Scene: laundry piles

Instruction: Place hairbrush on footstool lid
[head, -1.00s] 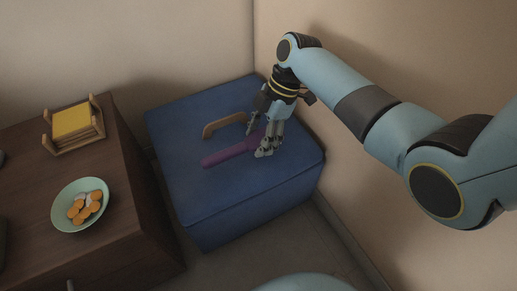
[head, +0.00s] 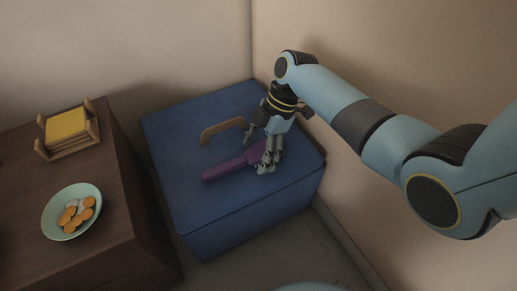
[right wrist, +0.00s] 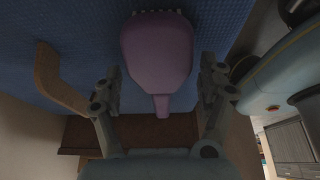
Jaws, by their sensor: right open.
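The purple hairbrush (head: 225,170) lies on the blue footstool lid (head: 180,125), with its thin handle towards the left in the head view. My right gripper (head: 258,152) is low over the lid at the brush's broad end. In the right wrist view the hairbrush (right wrist: 157,50) shows between the spread fingers of my right gripper (right wrist: 160,90), with a gap on both sides. The gripper is open and holds nothing. The fingers partly cover the brush's broad end in the head view. My left gripper is not in view.
A tan curved handle-like piece (head: 222,129) is on the lid behind the brush. A dark wooden cabinet (head: 110,165) at left bears a green bowl (head: 54,226) of orange and pale pieces and a wooden holder with yellow sheets (head: 67,124). Walls stand behind and right of the footstool.

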